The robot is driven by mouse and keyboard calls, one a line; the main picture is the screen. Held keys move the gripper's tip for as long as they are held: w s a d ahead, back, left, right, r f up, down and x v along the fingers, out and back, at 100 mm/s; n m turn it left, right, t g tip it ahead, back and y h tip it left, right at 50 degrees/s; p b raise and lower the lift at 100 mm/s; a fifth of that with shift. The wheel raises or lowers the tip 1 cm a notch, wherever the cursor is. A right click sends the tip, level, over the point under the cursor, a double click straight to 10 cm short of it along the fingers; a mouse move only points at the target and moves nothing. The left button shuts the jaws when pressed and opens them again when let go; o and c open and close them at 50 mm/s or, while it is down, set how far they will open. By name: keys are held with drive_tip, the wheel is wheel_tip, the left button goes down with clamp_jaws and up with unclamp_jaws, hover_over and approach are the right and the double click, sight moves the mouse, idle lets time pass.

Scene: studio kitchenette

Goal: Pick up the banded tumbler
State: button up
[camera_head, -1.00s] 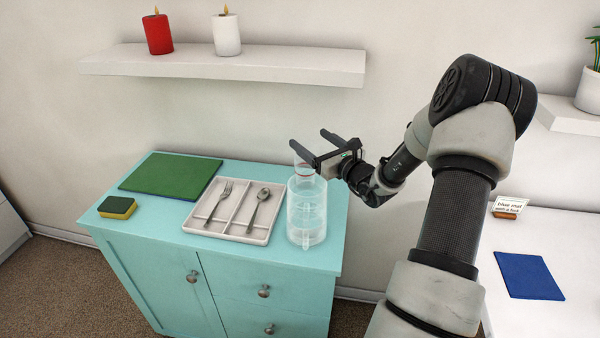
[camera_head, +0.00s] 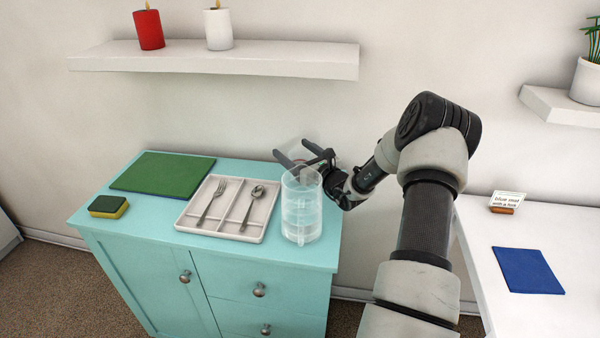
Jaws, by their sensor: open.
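A clear glass, which seems to be the banded tumbler (camera_head: 295,151), stands at the back right of the turquoise cabinet top. A faint reddish band shows on it. A larger clear jug (camera_head: 301,208) stands in front of it and hides its lower part. My gripper (camera_head: 291,148) is open and reaches in from the right, behind and above the jug. Its two dark fingers point left and overlap the tumbler in the view. I cannot tell whether they are around it or touch it.
A cutlery tray (camera_head: 226,230) with a fork and spoon lies left of the jug. Further left are a green board (camera_head: 165,174) and a sponge (camera_head: 108,206). A white shelf (camera_head: 215,60) with two candles hangs above. A white table (camera_head: 475,228) with a blue mat stands right.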

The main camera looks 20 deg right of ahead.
drive_tip(key=shift+w+a, duration=0.1)
drive_tip(key=shift+w, duration=0.45)
drive_tip(key=shift+r, duration=0.1)
drive_tip(key=c, duration=1.6)
